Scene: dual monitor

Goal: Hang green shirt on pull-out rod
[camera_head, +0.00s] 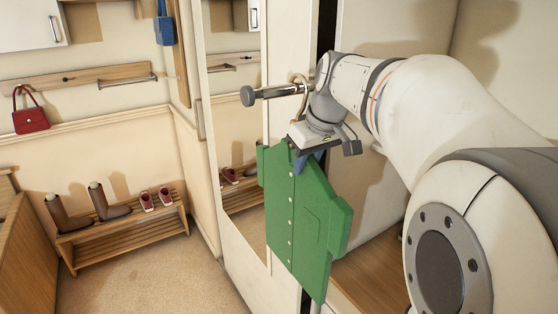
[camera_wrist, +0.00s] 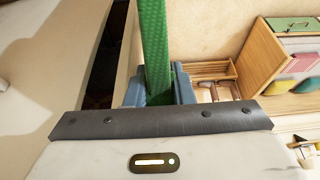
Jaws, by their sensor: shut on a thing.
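The green shirt (camera_head: 300,215) hangs upright below my gripper (camera_head: 304,158), in front of the cabinet's edge. My gripper is shut on the top of the shirt. In the wrist view the shirt (camera_wrist: 156,45) shows edge-on as a green strip between the blue fingers of my gripper (camera_wrist: 158,88). The pull-out rod (camera_head: 278,92) is a short metal bar with a dark round knob at its left end, just above my gripper. A pale curved hook (camera_head: 299,80) shows at the rod, above the shirt. I cannot tell whether it rests on the rod.
A mirrored panel (camera_head: 240,195) stands behind the shirt. A slatted shoe rack (camera_head: 130,232) with boots and red shoes is at the left wall. A red handbag (camera_head: 30,122) and a blue bag (camera_head: 165,30) hang there. Carpet (camera_head: 165,280) lies clear in front.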

